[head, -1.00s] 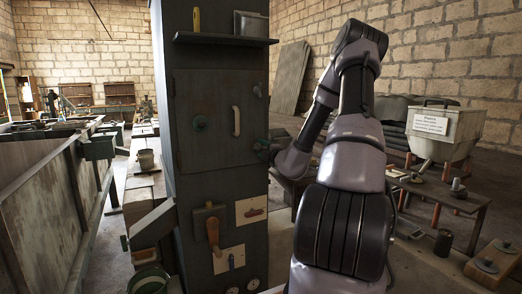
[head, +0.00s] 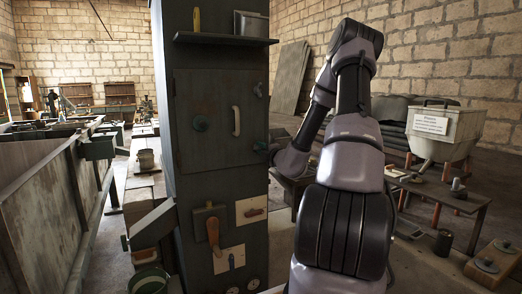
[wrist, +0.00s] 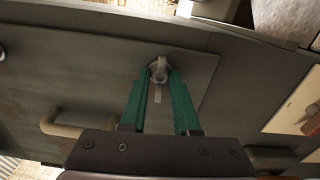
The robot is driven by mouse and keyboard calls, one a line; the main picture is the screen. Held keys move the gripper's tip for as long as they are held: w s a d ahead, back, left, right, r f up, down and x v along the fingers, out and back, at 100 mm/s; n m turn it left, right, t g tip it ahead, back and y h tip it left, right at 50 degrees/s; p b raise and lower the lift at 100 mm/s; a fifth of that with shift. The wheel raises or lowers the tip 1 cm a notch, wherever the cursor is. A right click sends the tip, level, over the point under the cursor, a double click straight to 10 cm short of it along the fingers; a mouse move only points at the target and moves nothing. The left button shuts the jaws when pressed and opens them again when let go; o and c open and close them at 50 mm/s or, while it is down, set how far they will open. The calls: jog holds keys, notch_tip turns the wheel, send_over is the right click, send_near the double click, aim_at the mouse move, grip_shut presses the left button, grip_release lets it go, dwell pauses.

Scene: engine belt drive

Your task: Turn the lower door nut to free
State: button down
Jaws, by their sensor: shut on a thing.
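The lower door nut (wrist: 159,67) is a grey metal wing-like piece at the edge of the cabinet door (wrist: 95,75), with a pale tab below it. In the wrist view my gripper (wrist: 159,78) has its two green fingers on either side of the nut, shut on it at the tips. In the head view the cabinet door (head: 205,135) is closed flat, and my gripper's fingers and the lower nut are mostly hidden at the cabinet's right edge. The upper door nut (head: 258,90) shows above.
Below are a lever panel (head: 251,210) and a switch plate (head: 229,259). A low bench (head: 440,193) stands right of my arm, a metal trough (head: 50,200) left of the cabinet.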

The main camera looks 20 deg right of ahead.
jog(key=n, duration=0.8)
jog(key=shift+n, duration=0.3)
jog(key=n, duration=0.4)
jog(key=shift+n, duration=2.2)
jog(key=c, duration=0.6)
grip_release()
jog(key=shift+c, duration=0.2)
